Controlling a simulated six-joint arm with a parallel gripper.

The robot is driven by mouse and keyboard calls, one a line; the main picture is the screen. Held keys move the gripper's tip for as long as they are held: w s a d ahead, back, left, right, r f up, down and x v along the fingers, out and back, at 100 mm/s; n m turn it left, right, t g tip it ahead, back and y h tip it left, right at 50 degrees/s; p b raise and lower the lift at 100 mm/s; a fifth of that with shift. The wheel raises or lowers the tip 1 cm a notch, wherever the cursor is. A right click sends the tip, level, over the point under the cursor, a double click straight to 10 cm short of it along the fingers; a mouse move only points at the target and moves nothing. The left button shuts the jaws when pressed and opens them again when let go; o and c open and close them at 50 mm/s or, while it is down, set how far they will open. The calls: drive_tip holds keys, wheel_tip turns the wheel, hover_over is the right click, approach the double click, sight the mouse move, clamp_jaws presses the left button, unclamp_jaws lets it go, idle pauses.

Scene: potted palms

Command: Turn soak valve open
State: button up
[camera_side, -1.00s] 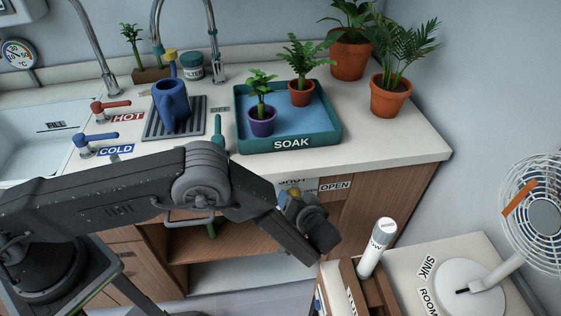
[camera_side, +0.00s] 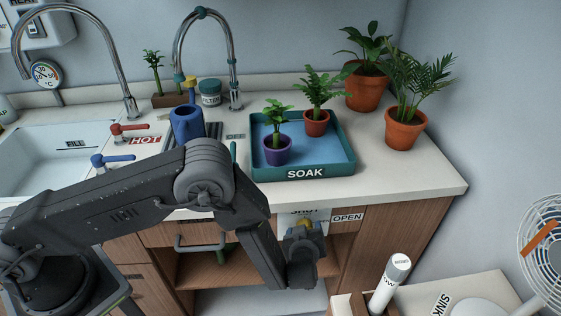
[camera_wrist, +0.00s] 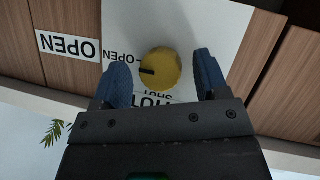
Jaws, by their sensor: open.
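The soak valve is a yellow round knob (camera_wrist: 160,68) on a white plate (camera_wrist: 205,25) on the cabinet front. In the wrist view a black mark sits on the knob's left side, near the small printed OPEN, with SHUT printed below the knob. My gripper (camera_wrist: 164,78) is open, its two blue fingers on either side of the knob with a gap at each side. I cannot tell how deep the fingers reach. In the side view the knob (camera_side: 304,223) shows partly above my gripper (camera_side: 303,240), which hides the rest.
A teal SOAK tray (camera_side: 300,173) with two potted plants stands on the counter above. A towel bar (camera_side: 200,247) is left of the plate, an OPEN label (camera_side: 347,217) right. A white cylinder (camera_side: 390,284) and a fan (camera_side: 540,240) stand at lower right.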

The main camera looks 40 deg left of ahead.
drive_tip(key=s+d+r+n+t+h, duration=0.1)
drive_tip(key=s+d+n+t, duration=0.15)
drive_tip(key=s, duration=0.45)
drive_tip(key=s+d+r+n+t, duration=0.1)
drive_tip(key=s+d+r+n, duration=0.15)
drive_tip(key=s, duration=0.35)
drive_tip(key=w+r+m+g+h, duration=0.3)
drive_tip(key=w+r+h, duration=0.35)
drive_tip(key=r, duration=0.65)
drive_tip(key=s+a+r+m+g+h, duration=0.1)
drive_tip(key=a+r+m, duration=0.1)
drive_tip(key=r, duration=0.4)
drive_tip(key=s+a+r+m+g+h, duration=0.1)
drive_tip(key=s+a+r+m+h, duration=0.1)
drive_tip(key=r, duration=0.5)
drive_tip(key=shift+a+m, duration=0.8)
drive_tip(key=shift+m, duration=0.2)
drive_tip(key=shift+g, duration=0.25)
